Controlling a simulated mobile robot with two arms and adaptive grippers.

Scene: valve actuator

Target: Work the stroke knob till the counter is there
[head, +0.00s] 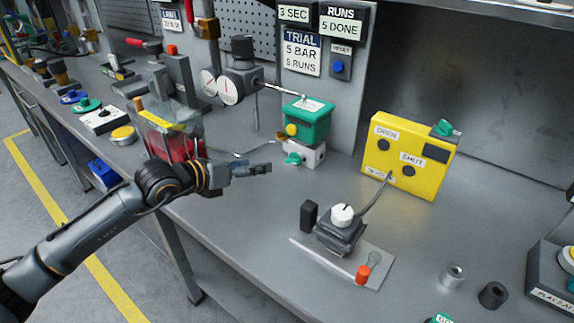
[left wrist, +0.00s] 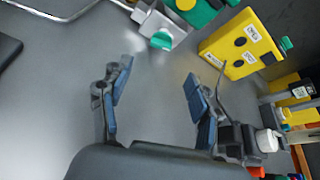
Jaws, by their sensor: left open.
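A dark block with a white knob (head: 342,214) on top stands on a plate (head: 375,268) on the bench. A cable runs from it to a yellow box (head: 407,155) labelled OPEN and SHUT. The box has a green knob (head: 446,129) on its top right and a dark window. I cannot read which knob is marked stroke. My left gripper (head: 252,170) is open and empty above the bench, left of the white knob. In the left wrist view its fingers (left wrist: 158,92) are apart over bare bench; the yellow box (left wrist: 242,43) and white knob (left wrist: 270,142) lie to the right.
A green housing (head: 306,122) on a white valve with a green handle (head: 293,159) stands behind my gripper. A clear-sided red unit (head: 172,140) is to its left. Signs above read 5 BAR 5 RUNS (head: 301,52) and RUNS 5 DONE (head: 341,21). An orange cap (head: 362,274) sits on the plate.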

